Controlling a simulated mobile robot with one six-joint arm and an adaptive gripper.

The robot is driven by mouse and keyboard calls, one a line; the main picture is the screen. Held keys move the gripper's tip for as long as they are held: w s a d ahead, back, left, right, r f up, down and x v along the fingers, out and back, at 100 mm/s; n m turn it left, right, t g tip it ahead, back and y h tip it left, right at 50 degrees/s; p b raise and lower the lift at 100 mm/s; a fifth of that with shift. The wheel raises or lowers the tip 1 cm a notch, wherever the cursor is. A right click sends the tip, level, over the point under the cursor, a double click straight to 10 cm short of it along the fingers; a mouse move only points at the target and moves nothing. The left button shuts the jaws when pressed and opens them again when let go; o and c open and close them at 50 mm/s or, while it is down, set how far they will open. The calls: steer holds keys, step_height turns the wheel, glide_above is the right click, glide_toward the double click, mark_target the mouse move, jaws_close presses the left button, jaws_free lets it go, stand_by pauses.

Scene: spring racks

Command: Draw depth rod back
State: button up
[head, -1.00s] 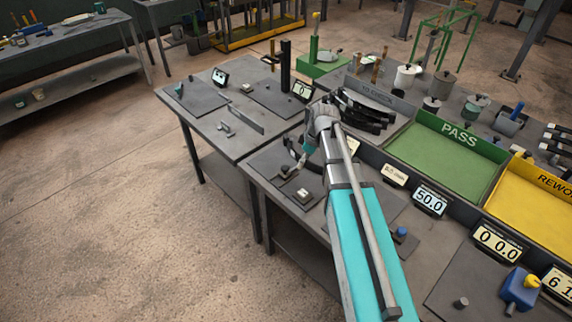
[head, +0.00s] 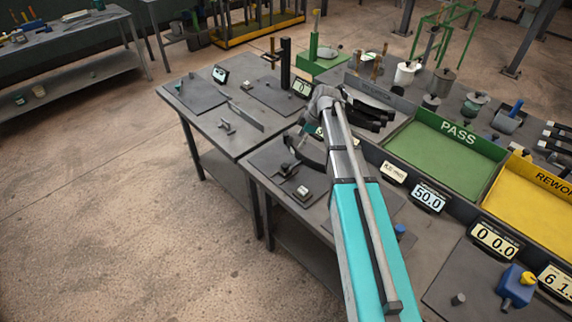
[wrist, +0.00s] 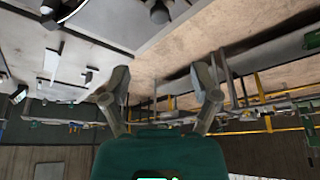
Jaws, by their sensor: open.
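My gripper (wrist: 160,76) shows in the wrist view with its two grey fingers spread and nothing between them. In the head view my arm reaches over the near bench, and its end partly hides the gripper above a dark plate. On that plate stands a small grey fixture (head: 302,192) with a pale top, below and apart from the gripper. A black upright post (head: 285,62) stands on the far bench beside a small display. I cannot tell which part is the depth rod.
The far bench (head: 206,124) holds dark plates and small metal parts. A green PASS tray (head: 435,150) and a yellow REWORK tray (head: 525,200) lie to the right. Several displays, including one reading 50.0 (head: 428,198), line the bench. Floor at left is clear.

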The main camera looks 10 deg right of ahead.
mark_target(286, 165)
steer(key=shift+b+x, duration=6.25)
steer(key=shift+x, duration=0.6)
